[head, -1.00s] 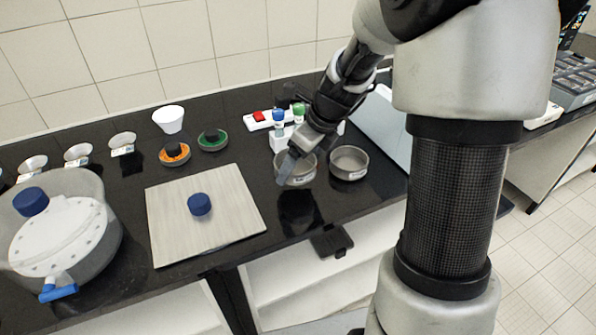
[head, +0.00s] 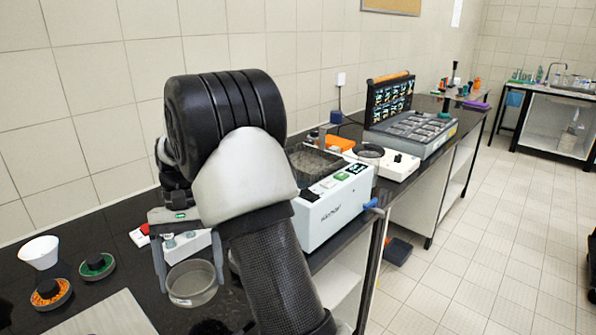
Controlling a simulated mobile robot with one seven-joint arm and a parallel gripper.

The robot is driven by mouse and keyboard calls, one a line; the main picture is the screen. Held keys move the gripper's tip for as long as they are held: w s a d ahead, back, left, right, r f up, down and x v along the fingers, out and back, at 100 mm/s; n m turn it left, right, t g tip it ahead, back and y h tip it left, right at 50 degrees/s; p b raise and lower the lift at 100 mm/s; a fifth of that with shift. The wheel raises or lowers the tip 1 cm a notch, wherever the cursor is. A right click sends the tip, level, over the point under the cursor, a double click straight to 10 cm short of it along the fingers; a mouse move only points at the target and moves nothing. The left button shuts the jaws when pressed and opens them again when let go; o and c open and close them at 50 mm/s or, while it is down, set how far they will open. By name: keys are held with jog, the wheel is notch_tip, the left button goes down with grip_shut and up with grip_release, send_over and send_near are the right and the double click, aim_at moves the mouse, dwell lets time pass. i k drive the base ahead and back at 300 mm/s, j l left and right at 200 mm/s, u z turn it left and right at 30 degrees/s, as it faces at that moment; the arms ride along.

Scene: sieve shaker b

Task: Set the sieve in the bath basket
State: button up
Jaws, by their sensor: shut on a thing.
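My gripper (head: 191,276) points down at the lower left of the head view, its two fingers on either side of a round metal sieve (head: 193,300). It is shut on this sieve, which has a pale label on its wall. I cannot tell whether the sieve is clear of the dark bench. The white bath (head: 335,212) stands to the right, beyond my arm, with a lit panel and a blue tap at its right. Its top is open, and the dark mesh basket (head: 318,160) shows there. My arm hides the bench between sieve and bath.
A white cup (head: 40,252), an orange-filled dish (head: 51,293) and a green-filled dish (head: 97,266) stand at left. A pale board (head: 105,316) lies in front. Right of the bath are a white device (head: 394,166) and a grey case (head: 412,134). The tiled wall runs behind.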

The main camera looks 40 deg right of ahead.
aim_at(312, 168)
jog(key=k+l+u, duration=0.15)
jog(key=l, duration=0.25)
jog(key=k+l+u, duration=0.1)
jog(key=l, duration=0.2)
jog(key=k+l+u, duration=0.1)
jog(key=l, duration=0.25)
jog(key=k+l+u, duration=0.1)
jog(key=l+u, duration=0.1)
jog(key=l, duration=0.3)
jog(key=k+l, duration=0.15)
jog(key=l, duration=0.2)
jog(key=l+u, duration=0.15)
jog(key=l, duration=0.25)
jog(key=k, duration=0.05)
